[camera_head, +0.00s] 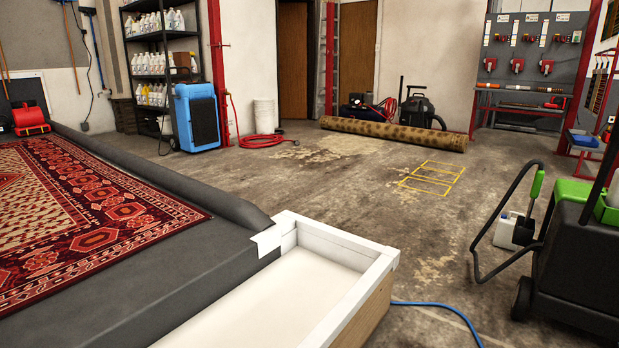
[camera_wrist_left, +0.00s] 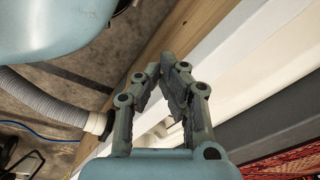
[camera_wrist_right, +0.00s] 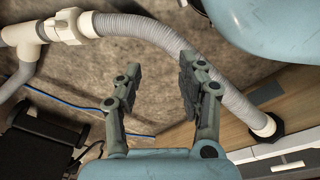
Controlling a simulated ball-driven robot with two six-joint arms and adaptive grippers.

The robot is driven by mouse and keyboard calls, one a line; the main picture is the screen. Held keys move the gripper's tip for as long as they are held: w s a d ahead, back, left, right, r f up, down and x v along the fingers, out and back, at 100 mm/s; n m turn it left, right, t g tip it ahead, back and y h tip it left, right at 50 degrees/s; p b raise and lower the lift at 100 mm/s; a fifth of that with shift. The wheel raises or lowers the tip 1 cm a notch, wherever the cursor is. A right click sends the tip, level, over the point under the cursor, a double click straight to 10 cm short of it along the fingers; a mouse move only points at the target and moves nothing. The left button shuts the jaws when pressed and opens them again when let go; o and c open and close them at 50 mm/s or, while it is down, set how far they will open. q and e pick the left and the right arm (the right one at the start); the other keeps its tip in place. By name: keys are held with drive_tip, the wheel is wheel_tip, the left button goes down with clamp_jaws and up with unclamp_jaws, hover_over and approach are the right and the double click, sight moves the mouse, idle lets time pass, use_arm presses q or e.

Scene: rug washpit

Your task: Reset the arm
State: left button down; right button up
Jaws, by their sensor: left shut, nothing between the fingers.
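Neither gripper shows in the head view. In the left wrist view my left gripper (camera_wrist_left: 168,75) is shut and empty, its fingertips close together. Behind it are the wooden side and white rim of the trough. In the right wrist view my right gripper (camera_wrist_right: 161,72) is open, with a clear gap between its fingers and nothing in it. Behind it are the concrete floor and a grey corrugated hose (camera_wrist_right: 145,28). The white trough (camera_head: 345,240) with a wooden outer side stands low in the middle of the head view.
A red patterned rug (camera_head: 90,215) lies on the grey washpit at left. A black cart (camera_head: 580,255) stands at right, with a blue hose (camera_head: 435,305) on the floor nearby. A rolled rug (camera_head: 390,133) lies at the back. The floor between is mostly clear.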

use_arm(q)
drive_tip(key=s+a+f+p, duration=0.2)
drive_tip(key=s+p, duration=1.1)
drive_tip(key=s, duration=0.4)
drive_tip(key=shift+f+g+p, duration=0.4)
use_arm(e)
drive_tip(key=s+d+f, duration=0.2)
drive_tip(key=s, duration=1.5)
drive_tip(key=shift+f+g, duration=0.4)
drive_tip(key=shift+s, duration=0.1)
